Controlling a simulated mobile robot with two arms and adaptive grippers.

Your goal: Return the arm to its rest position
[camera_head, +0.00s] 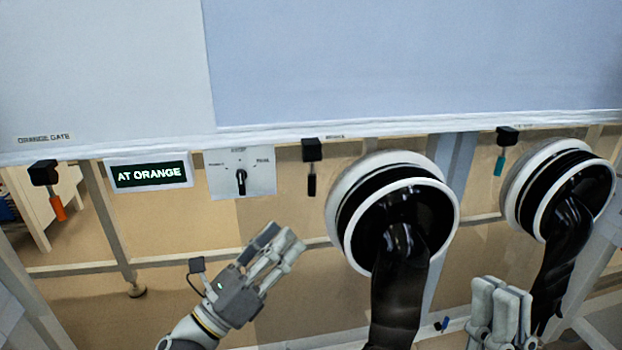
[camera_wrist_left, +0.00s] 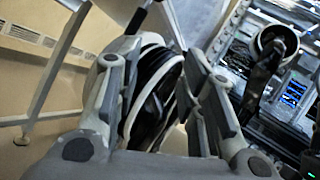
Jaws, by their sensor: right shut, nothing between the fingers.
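My left gripper (camera_head: 282,242) is in front of the glovebox, below the selector switch and left of the nearer glove port. In the left wrist view its fingers (camera_wrist_left: 160,62) stand apart with nothing held between them, and a glove port ring (camera_wrist_left: 150,100) shows beyond the gap. My right gripper (camera_head: 500,298) is at the lower right of the head view, between the two hanging gloves in the picture. Its fingers are together and empty.
Two glove ports (camera_head: 349,215) (camera_head: 518,190) with black gloves (camera_head: 398,295) (camera_head: 563,255) stick out at the right. A display (camera_head: 148,174) reads "AT ORANGE", beside a switch panel (camera_head: 240,172). Orange (camera_head: 57,208), black (camera_head: 311,185) and teal (camera_head: 499,165) handles hang below the edge.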

